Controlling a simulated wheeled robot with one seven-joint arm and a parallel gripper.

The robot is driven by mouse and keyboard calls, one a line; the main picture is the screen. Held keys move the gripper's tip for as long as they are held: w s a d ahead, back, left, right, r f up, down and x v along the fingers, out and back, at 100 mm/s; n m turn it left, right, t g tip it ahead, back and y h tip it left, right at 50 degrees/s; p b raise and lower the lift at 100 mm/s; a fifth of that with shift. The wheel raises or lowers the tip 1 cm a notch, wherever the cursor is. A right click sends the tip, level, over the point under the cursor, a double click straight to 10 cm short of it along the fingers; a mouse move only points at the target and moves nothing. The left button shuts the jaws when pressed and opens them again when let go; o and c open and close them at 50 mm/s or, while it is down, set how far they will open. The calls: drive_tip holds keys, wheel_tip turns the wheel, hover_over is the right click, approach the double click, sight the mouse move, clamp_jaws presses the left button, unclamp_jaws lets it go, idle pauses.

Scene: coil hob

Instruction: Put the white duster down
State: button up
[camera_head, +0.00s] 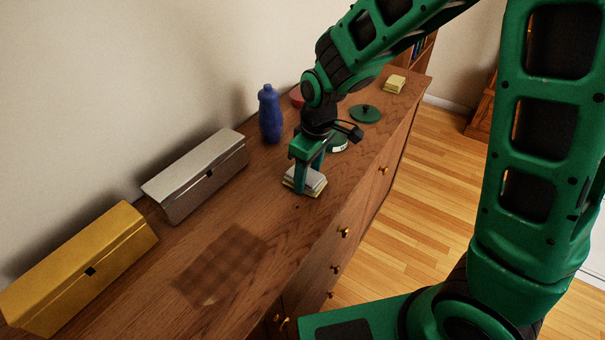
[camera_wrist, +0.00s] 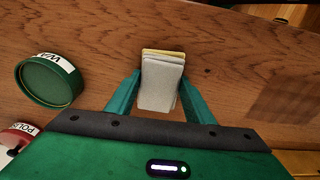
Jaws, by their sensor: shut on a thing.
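The white duster (camera_head: 311,178) is a folded pale cloth between the fingers of my gripper (camera_head: 309,181), above the wooden dresser top (camera_head: 262,215). In the wrist view the duster (camera_wrist: 160,88) sits between the two green fingers (camera_wrist: 161,82), which are shut on it. A yellowish layer (camera_wrist: 164,53) shows at the duster's far edge; in the head view yellowish layers show beneath it. I cannot tell whether these layers are part of the duster or a separate cloth, nor whether there is a gap below the duster.
An open green tin (camera_wrist: 50,80) is close by, with a red tin (camera_wrist: 14,138). A green lid (camera_head: 365,114), yellowish stack (camera_head: 395,84) and blue bottle (camera_head: 269,115) stand farther back. Grey (camera_head: 200,180) and yellow boxes (camera_head: 80,268) line the wall. A dark patch (camera_head: 222,262) marks the front top.

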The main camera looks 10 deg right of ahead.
sight(313, 178)
drive_tip(key=o, duration=1)
drive_tip(key=r, duration=0.8)
drive_tip(key=s+d+r, duration=0.1)
drive_tip(key=r, duration=0.3)
drive_tip(key=shift+d, duration=0.1)
drive_tip(key=s+d+r+m, duration=0.1)
drive_tip(key=s+d+m, duration=0.3)
drive_tip(key=d, duration=0.6)
drive_tip(key=s+d+m, duration=0.4)
drive_tip(key=d, duration=0.6)
drive_tip(key=s+d+m, duration=0.2)
drive_tip(key=s, duration=0.2)
drive_tip(key=s+d+m, duration=0.3)
drive_tip(key=s, duration=0.2)
drive_tip(key=s+d+f+m+g, duration=0.1)
drive_tip(key=s+d+m, duration=0.1)
drive_tip(key=s, duration=0.3)
drive_tip(key=shift+s+d+f+h, duration=0.1)
drive_tip(key=shift+s+d+h, duration=0.15)
drive_tip(key=shift+d+h, duration=0.15)
